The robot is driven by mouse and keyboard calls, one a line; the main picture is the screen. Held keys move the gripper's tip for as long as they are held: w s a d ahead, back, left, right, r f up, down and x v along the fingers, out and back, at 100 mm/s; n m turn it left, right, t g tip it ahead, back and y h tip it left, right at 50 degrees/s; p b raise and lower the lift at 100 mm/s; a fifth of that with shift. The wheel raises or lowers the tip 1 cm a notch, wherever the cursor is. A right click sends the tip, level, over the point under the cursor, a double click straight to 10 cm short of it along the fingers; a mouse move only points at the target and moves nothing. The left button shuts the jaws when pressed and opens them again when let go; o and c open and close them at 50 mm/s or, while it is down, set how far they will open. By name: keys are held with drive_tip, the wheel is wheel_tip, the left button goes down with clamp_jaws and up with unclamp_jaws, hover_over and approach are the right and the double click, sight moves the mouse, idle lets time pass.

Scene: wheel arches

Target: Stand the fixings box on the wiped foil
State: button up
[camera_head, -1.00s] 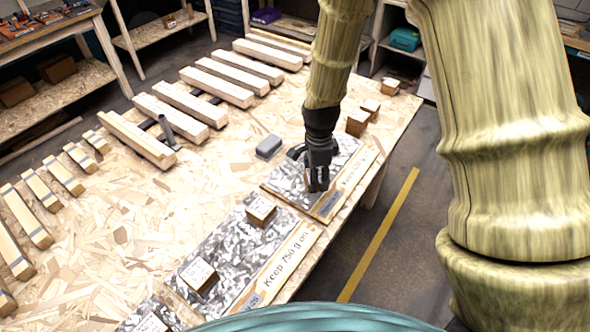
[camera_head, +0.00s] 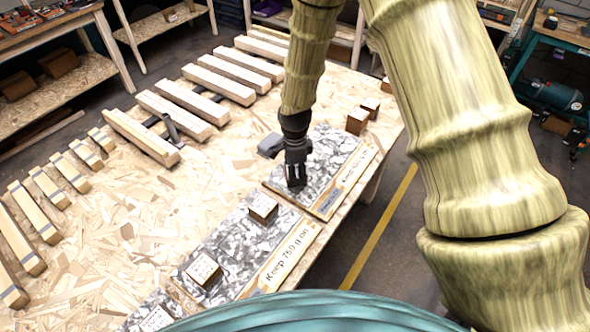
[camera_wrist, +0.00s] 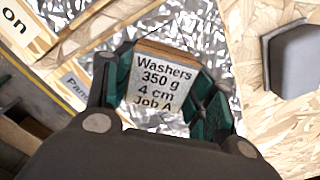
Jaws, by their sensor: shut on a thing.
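My gripper (camera_head: 296,182) points down over the far foil-faced panel (camera_head: 332,150). In the wrist view its green-padded fingers (camera_wrist: 165,95) are shut on a small box (camera_wrist: 165,82) labelled "Washers 350 g 4 cm Job A". In the head view the held box is hidden behind the gripper, and I cannot tell whether it touches the foil. A longer foil-faced panel (camera_head: 235,235) lies nearer, its edge label reading "Keep 750 g on". It carries a brown box (camera_head: 263,208) and a white-topped box (camera_head: 204,271). I cannot tell which foil is wiped.
A grey block (camera_head: 270,145) lies just left of the far panel; a grey hexagonal thing (camera_wrist: 295,60) shows in the wrist view. Brown boxes (camera_head: 357,120) stand at the table's far right. Wooden bars (camera_head: 140,135) line the left. The left-middle board (camera_head: 130,225) is mostly clear.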

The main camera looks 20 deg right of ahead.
drive_tip(key=shift+f, duration=0.2)
drive_tip(key=o, duration=1.3)
drive_tip(key=shift+r+b, duration=1.65)
drive_tip(key=shift+r, duration=4.5)
